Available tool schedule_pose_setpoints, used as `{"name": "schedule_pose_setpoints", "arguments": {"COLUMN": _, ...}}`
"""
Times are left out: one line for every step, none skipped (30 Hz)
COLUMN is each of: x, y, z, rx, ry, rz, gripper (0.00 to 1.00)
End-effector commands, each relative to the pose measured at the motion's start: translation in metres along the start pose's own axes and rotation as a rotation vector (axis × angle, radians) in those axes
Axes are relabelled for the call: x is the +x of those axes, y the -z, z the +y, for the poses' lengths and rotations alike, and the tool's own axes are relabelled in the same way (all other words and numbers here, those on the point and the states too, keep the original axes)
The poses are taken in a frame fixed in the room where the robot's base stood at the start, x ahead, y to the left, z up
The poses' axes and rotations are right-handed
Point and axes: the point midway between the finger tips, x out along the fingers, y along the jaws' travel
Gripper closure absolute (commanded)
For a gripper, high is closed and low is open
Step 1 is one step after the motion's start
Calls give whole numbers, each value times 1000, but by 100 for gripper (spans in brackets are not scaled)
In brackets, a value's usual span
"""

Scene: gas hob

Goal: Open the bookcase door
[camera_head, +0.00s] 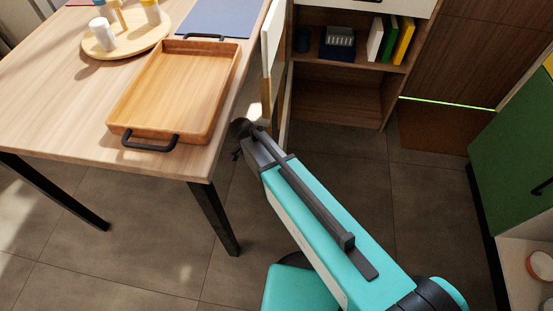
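The wooden bookcase (392,92) stands at the top centre, with its shelves exposed. A white and wood-coloured door panel (272,42) stands at its left side, seen nearly edge-on. It appears swung out towards me, beside the table. My gripper (240,138) is dark and small, at the end of my turquoise arm, just below the door's lower near edge. It is close to the table's right corner. I cannot tell whether it touches the door, and its fingers are too small and dark to read.
A wooden table (60,95) fills the left, holding a wooden tray (185,90) with black handles, a round board (133,38) with several containers and a blue mat (222,18). Books (390,40) and a dark box (337,44) sit on the shelf. A green cabinet (515,140) stands right.

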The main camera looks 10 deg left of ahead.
Motion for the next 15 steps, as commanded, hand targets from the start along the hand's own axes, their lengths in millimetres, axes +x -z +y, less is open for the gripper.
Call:
{"name": "schedule_pose_setpoints", "arguments": {"x": 0, "y": 1, "z": -1, "rx": 1, "ry": -3, "rz": 0, "gripper": 100}}
{"name": "schedule_pose_setpoints", "arguments": {"x": 0, "y": 2, "z": -1, "rx": 3, "ry": -4, "rz": 0, "gripper": 100}}
{"name": "schedule_pose_setpoints", "arguments": {"x": 1, "y": 2, "z": -1, "rx": 5, "ry": -5, "rz": 0, "gripper": 100}}
{"name": "schedule_pose_setpoints", "arguments": {"x": 1, "y": 3, "z": 0, "rx": 7, "ry": -6, "rz": 0, "gripper": 100}}
{"name": "schedule_pose_setpoints", "arguments": {"x": 1, "y": 4, "z": 0, "rx": 8, "ry": -7, "rz": 0, "gripper": 100}}
{"name": "schedule_pose_setpoints", "arguments": {"x": 2, "y": 4, "z": 0, "rx": 9, "ry": -8, "rz": -1, "gripper": 100}}
{"name": "schedule_pose_setpoints", "arguments": {"x": 2, "y": 5, "z": 0, "rx": 10, "ry": -8, "rz": -1, "gripper": 100}}
{"name": "schedule_pose_setpoints", "arguments": {"x": 2, "y": 5, "z": 1, "rx": 11, "ry": -9, "rz": -1, "gripper": 100}}
{"name": "schedule_pose_setpoints", "arguments": {"x": 2, "y": 6, "z": 1, "rx": 12, "ry": -9, "rz": -1, "gripper": 100}}
{"name": "schedule_pose_setpoints", "arguments": {"x": 3, "y": 7, "z": 1, "rx": 13, "ry": -10, "rz": -1, "gripper": 100}}
{"name": "schedule_pose_setpoints", "arguments": {"x": 3, "y": 7, "z": 2, "rx": 14, "ry": -10, "rz": -1, "gripper": 100}}
{"name": "schedule_pose_setpoints", "arguments": {"x": 3, "y": 8, "z": 2, "rx": 15, "ry": -11, "rz": -1, "gripper": 100}}
{"name": "schedule_pose_setpoints", "arguments": {"x": 3, "y": 8, "z": 2, "rx": 15, "ry": -11, "rz": -1, "gripper": 100}}
{"name": "schedule_pose_setpoints", "arguments": {"x": 3, "y": 8, "z": 2, "rx": 16, "ry": -11, "rz": -1, "gripper": 100}}
{"name": "schedule_pose_setpoints", "arguments": {"x": 4, "y": 9, "z": 2, "rx": 16, "ry": -12, "rz": -1, "gripper": 87}}
